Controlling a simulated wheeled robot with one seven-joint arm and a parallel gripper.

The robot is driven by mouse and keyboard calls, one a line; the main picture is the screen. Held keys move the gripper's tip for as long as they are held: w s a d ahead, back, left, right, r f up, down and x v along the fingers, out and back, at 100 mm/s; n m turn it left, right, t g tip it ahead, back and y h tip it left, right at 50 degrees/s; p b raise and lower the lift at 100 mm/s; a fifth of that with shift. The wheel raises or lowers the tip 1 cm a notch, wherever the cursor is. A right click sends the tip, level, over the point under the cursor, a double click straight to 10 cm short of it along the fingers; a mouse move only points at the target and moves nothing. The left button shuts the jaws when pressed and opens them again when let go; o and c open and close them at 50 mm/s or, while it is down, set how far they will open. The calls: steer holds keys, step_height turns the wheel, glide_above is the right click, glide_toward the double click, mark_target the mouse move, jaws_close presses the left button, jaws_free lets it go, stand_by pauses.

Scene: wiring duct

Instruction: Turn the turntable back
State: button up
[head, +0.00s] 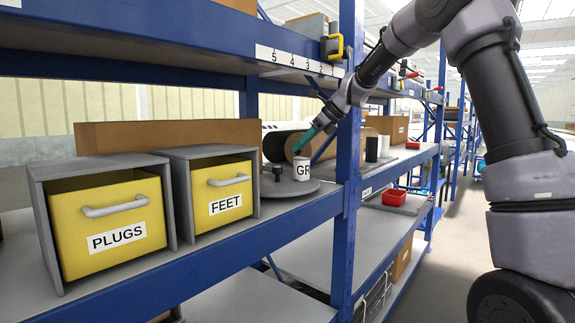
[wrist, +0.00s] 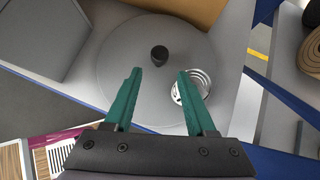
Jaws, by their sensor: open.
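The turntable (head: 316,189) is a round grey disc on the blue-framed shelf, right of the yellow drawers. It also fills the upper middle of the wrist view (wrist: 115,75). A dark knob (wrist: 159,55) stands up on it and shows in the head view too (head: 278,173). A white cylinder marked "GR" (head: 303,170) stands near the disc's edge; in the wrist view it shows as a white ringed top (wrist: 202,84), partly behind the right finger. My gripper (wrist: 158,74) has teal fingers, open and empty. The knob appears just beyond the gap between the fingertips.
Grey boxes hold yellow drawers marked "PLUGS" (head: 110,228) and "FEET" (head: 222,192) left of the turntable. A blue upright (head: 347,200) stands right of it. A cardboard box (head: 165,134) lies behind. The upper shelf beam (head: 190,45) runs above.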

steer(key=x, duration=1)
steer(key=shift+w+a+f, duration=0.1)
jaws_close()
stand_by(1.1)
